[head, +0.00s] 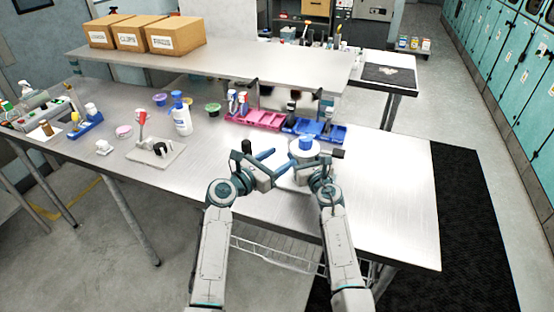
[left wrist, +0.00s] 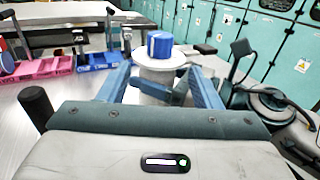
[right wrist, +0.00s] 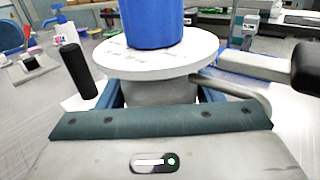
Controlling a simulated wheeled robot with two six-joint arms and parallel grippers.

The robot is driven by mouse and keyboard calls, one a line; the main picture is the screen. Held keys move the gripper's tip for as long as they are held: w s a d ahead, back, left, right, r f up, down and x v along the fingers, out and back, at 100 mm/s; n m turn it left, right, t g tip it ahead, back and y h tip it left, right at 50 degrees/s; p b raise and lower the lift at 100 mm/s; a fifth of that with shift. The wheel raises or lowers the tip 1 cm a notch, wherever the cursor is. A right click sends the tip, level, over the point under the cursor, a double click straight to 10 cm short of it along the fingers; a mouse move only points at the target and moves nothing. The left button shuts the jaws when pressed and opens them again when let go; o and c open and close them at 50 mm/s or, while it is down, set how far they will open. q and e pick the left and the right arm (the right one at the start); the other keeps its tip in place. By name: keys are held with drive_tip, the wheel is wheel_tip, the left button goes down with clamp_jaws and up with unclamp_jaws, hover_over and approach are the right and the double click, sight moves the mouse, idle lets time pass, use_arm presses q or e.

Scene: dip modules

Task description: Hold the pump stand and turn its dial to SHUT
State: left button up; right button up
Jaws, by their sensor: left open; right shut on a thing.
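The pump stand (head: 300,153) is a white pedestal with a round plate and a blue dial (head: 306,143) on top. It stands upright near the table's middle. My right gripper (head: 305,170) is shut on its pale column (right wrist: 158,92), below the plate (right wrist: 125,60). The plate has faint marks, too small to read; the dial (right wrist: 155,22) rises above it in the right wrist view. My left gripper (head: 274,158) is open and empty to the left of the stand. In the left wrist view the dial (left wrist: 160,45) shows beyond and above its spread blue fingers.
Pink (head: 262,119) and blue (head: 318,130) bins stand behind the pump stand, under a raised shelf (head: 270,70). The table's right side is clear.

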drive_tip(key=o, duration=1.3)
